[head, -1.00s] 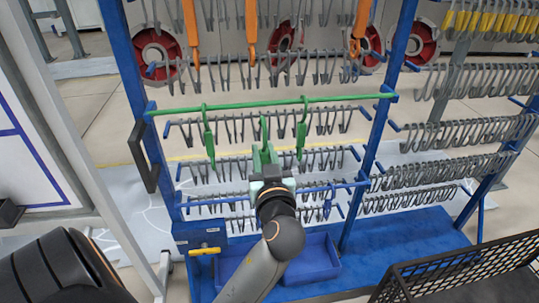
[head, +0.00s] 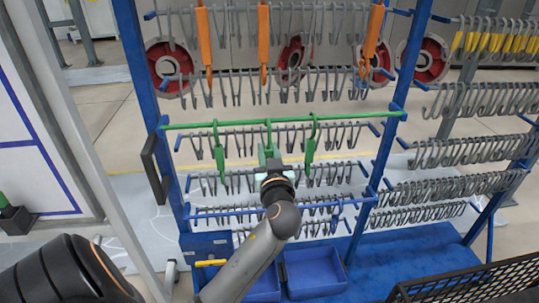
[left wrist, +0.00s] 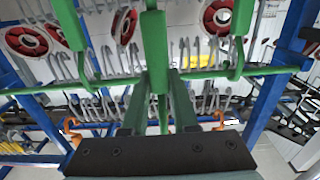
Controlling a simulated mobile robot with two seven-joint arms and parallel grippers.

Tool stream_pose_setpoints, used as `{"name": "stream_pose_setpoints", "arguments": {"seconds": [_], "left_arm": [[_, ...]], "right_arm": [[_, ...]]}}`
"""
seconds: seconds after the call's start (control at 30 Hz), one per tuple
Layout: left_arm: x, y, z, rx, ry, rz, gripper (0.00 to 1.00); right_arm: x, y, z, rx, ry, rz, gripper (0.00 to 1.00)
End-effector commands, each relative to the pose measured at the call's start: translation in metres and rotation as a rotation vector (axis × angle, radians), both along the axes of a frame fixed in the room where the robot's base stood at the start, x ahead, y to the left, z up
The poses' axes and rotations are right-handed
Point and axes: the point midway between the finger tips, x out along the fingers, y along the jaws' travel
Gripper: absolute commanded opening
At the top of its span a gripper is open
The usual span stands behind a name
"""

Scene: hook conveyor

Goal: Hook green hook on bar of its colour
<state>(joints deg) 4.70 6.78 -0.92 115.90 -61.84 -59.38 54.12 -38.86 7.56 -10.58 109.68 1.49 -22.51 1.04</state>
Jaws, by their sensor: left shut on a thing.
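The green bar (head: 185,126) runs across the blue rack. One green hook (head: 219,155) hangs on it at the left and another (head: 310,148) at the right. My left gripper (head: 270,168) is shut on a third green hook (head: 268,140), held upright between the two. Its top reaches the height of the green bar; whether it is over the bar or only beside it, I cannot tell. The left wrist view shows the held hook (left wrist: 155,45) between the fingers, in front of the bar (left wrist: 105,82). My right gripper is not in view.
Rows of grey hooks (head: 290,138) hang behind and below the green bar. Orange hooks (head: 263,45) hang from a higher bar. Blue bins (head: 315,275) stand at the rack's foot. A black mesh basket (head: 475,285) is at the lower right.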

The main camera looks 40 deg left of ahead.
Motion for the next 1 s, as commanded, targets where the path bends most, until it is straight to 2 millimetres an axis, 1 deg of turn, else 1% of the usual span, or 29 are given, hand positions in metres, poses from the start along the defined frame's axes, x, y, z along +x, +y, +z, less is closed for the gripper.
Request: {"name": "stream_pose_setpoints", "arguments": {"seconds": [0.07,0.97,1.0], "left_arm": [[0.004,0.006,0.002,0.004,-0.002,0.002,0.00],[0.051,0.061,-0.001,0.002,-0.002,0.002,0.00],[0.051,0.060,-0.011,0.000,-0.001,0.001,0.00]], "right_arm": [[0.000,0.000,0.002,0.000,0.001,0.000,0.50],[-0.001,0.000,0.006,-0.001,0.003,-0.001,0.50],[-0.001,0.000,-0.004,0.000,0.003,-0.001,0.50]]}}
